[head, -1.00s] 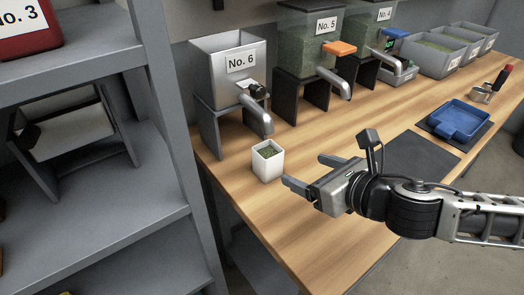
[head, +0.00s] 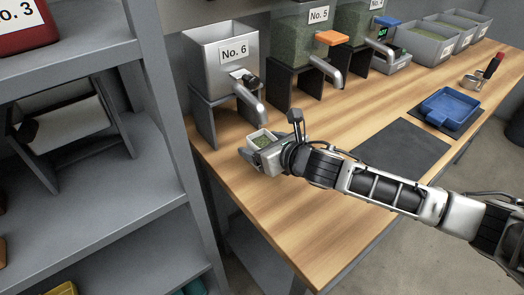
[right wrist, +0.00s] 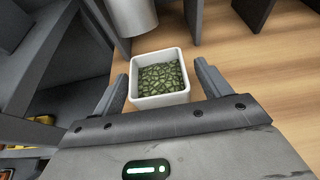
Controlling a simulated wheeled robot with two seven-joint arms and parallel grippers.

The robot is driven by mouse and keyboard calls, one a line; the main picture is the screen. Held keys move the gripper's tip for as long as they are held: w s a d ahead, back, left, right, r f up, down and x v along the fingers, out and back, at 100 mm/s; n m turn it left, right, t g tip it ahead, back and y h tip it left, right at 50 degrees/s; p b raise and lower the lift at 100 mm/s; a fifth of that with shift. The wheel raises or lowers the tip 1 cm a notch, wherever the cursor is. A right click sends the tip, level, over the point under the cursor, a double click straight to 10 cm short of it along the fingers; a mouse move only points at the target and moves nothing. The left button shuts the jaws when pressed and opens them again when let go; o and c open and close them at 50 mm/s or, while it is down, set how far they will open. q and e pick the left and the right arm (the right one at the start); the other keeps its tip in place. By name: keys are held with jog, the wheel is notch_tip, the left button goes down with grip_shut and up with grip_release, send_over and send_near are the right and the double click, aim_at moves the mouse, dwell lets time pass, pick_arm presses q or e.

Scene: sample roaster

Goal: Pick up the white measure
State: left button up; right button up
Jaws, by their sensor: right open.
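The white measure (right wrist: 160,101) is a small square white cup with green beans (right wrist: 161,78) inside. It stands upright on the wooden table below the No. 6 spout, and in the head view the measure (head: 258,135) is partly hidden by my right gripper (head: 253,150). In the right wrist view my right gripper (right wrist: 160,87) is open, with one finger on each side of the measure. A narrow gap shows on the right; on the left the finger is very near the wall, and I cannot tell if they touch. My left gripper is not in view.
The No. 6 hopper (head: 214,62) stands behind the measure, and its metal spout (head: 249,101) hangs close above it. A grey shelf post (head: 168,125) rises at the left. A dark mat (head: 401,150) and a blue tray (head: 450,109) lie to the right. The front table is clear.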

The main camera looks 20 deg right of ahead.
jog(key=shift+w+f, duration=0.1)
jog(key=shift+w, duration=0.1)
jog(key=c, duration=1.2)
jog(key=shift+c, duration=0.3)
